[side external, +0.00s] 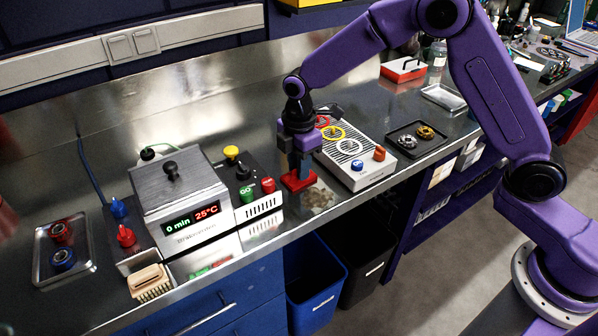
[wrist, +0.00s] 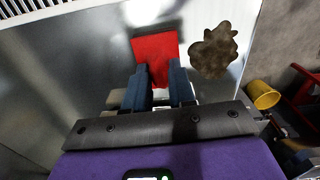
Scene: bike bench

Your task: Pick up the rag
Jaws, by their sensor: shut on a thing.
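The red rag (side external: 298,181) is at the front part of the steel bench, between the white box with knobs and the striped panel. My gripper (side external: 302,172) is right above it, pointing down. In the wrist view the rag (wrist: 155,50) reaches out from between the two blue fingers of my gripper (wrist: 160,82), which are shut on its near end. I cannot tell whether the rag is clear of the bench surface.
A brown stain (wrist: 214,48) lies on the bench right beside the rag. A box with coloured knobs (side external: 262,208) stands to the left and a striped panel with rings (side external: 375,178) to the right. The bench's front edge is close, with a blue bin (side external: 313,285) below.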

